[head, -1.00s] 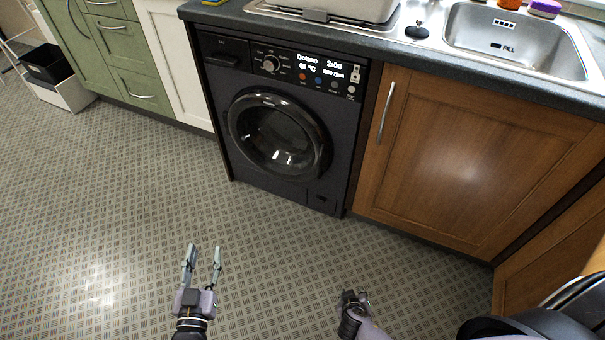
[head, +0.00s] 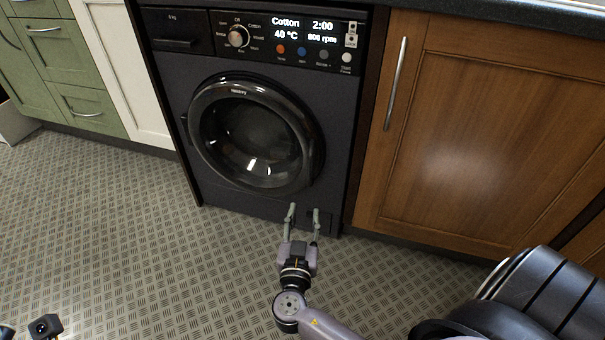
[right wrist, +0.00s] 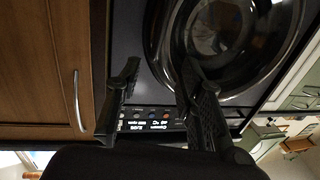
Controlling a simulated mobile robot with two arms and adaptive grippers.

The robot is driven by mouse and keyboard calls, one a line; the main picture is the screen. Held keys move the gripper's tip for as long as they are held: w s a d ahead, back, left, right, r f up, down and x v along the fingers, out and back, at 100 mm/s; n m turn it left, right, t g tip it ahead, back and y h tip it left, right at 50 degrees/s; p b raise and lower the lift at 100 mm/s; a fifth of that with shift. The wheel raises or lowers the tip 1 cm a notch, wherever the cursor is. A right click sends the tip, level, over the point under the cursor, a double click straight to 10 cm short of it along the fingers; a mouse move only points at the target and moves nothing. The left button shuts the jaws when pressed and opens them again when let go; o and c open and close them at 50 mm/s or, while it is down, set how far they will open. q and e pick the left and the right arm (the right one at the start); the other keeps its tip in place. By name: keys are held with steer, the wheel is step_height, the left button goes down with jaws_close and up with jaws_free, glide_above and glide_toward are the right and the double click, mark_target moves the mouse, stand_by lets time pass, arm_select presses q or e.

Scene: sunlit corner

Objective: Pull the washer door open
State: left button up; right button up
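The black washer (head: 258,110) stands under the counter in the head view. Its round door (head: 255,135), with a glossy dark ring and glass, looks shut. My right gripper (head: 304,213) is open and empty, in front of the washer's lower right part, just below the door ring in the picture. In the right wrist view the gripper's fingers (right wrist: 155,82) are spread, and the washer door (right wrist: 228,40) shows beyond them, overlapped by one finger. I cannot see contact with the door. A small part of my left arm (head: 42,326) shows at the bottom left; its fingers are not visible.
A wooden cabinet (head: 480,140) with a vertical metal handle (head: 396,84) stands right of the washer. A white panel (head: 125,70) and green drawers (head: 60,65) stand left. The patterned floor (head: 130,235) in front is clear.

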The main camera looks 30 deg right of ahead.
mark_target(310, 171)
steer(key=b+x, duration=0.2)
steer(key=x, duration=1.5)
steer(key=shift+d, duration=0.15)
steer(key=shift+c, duration=0.2)
jaws_close()
